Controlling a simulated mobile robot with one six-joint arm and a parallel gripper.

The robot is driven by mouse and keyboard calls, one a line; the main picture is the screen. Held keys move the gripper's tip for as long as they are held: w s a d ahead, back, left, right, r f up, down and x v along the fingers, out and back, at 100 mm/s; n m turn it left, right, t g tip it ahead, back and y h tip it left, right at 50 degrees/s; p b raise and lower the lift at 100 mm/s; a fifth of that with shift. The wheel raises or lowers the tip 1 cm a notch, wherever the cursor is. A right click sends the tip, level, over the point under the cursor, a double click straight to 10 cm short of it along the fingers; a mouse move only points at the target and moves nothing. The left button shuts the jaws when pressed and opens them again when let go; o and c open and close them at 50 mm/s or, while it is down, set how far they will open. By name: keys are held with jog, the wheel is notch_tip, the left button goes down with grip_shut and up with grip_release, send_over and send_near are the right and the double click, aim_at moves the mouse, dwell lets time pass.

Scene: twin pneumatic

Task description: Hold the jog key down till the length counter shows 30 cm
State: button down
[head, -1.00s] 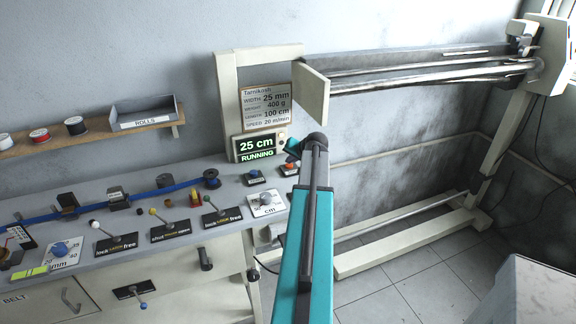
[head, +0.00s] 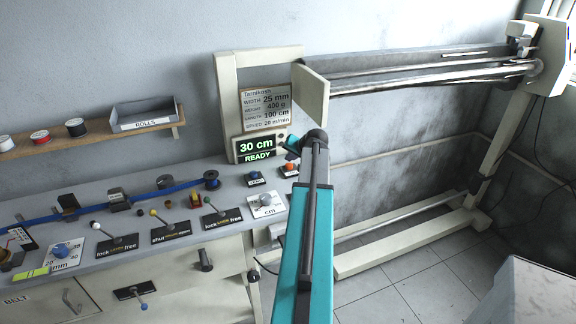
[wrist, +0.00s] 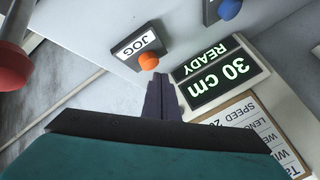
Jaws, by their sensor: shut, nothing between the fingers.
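The length counter (head: 257,149) shows "30 cm" and "READY" in the head view; the wrist view shows the same display (wrist: 215,75) upside down. The jog key, an orange ball on a dark block labelled JOG, is in the wrist view (wrist: 148,62) and beside my arm in the head view (head: 290,167). My gripper (wrist: 160,82) is shut and empty, its fingertips just by the orange ball. I cannot tell whether they touch it. In the head view my arm hides the fingertips.
A similar key with a blue ball (head: 254,175) stands left of the jog key. A dial (head: 265,201) and several levers sit on the bench. A sign (head: 267,108) hangs above the counter. A red knob (wrist: 12,68) is at the wrist view's edge.

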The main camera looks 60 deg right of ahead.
aim_at(291, 166)
jog(key=shift+r, duration=0.15)
jog(key=shift+r+p, duration=1.1)
jog(key=shift+r, duration=1.3)
